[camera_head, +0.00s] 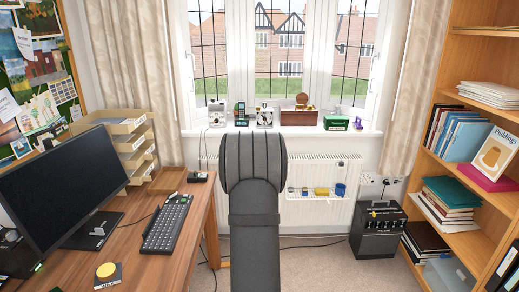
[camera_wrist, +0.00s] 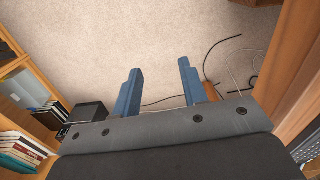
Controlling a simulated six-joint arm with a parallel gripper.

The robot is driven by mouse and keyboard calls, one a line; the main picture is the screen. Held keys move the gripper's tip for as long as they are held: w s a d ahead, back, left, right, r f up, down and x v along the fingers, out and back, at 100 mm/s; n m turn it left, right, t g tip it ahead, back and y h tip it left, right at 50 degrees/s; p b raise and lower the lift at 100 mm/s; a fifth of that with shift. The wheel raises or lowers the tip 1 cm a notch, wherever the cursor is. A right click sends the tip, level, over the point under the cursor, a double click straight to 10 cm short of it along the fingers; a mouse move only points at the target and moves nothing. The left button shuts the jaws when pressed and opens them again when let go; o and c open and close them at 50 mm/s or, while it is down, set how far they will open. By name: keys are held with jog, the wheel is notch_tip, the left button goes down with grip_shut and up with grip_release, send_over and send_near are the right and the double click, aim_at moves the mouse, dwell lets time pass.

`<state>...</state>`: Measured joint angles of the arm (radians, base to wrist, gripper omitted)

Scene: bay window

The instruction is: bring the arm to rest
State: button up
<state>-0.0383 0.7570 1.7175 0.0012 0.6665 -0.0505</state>
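My arm stands upright in the middle of the head view, in front of the radiator, and it hides my gripper there. In the wrist view my gripper (camera_wrist: 160,88) shows two blue fingers held well apart. Nothing is between the fingers. Beyond them is the beige carpet (camera_wrist: 140,35), with a dark cable crossing it near the fingers.
A wooden desk (camera_head: 150,255) with a monitor (camera_head: 60,190) and a keyboard (camera_head: 167,222) is at left. A bookcase (camera_head: 470,60) is at right. A black amplifier (camera_head: 378,235) stands on the floor. Several small items line the windowsill (camera_head: 365,132) behind my arm.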

jog(key=w+a, duration=0.2)
jog(key=a, duration=0.1)
jog(key=shift+w+a+r, duration=0.1)
jog(key=shift+w+a, duration=0.05)
jog(key=shift+a, duration=0.1)
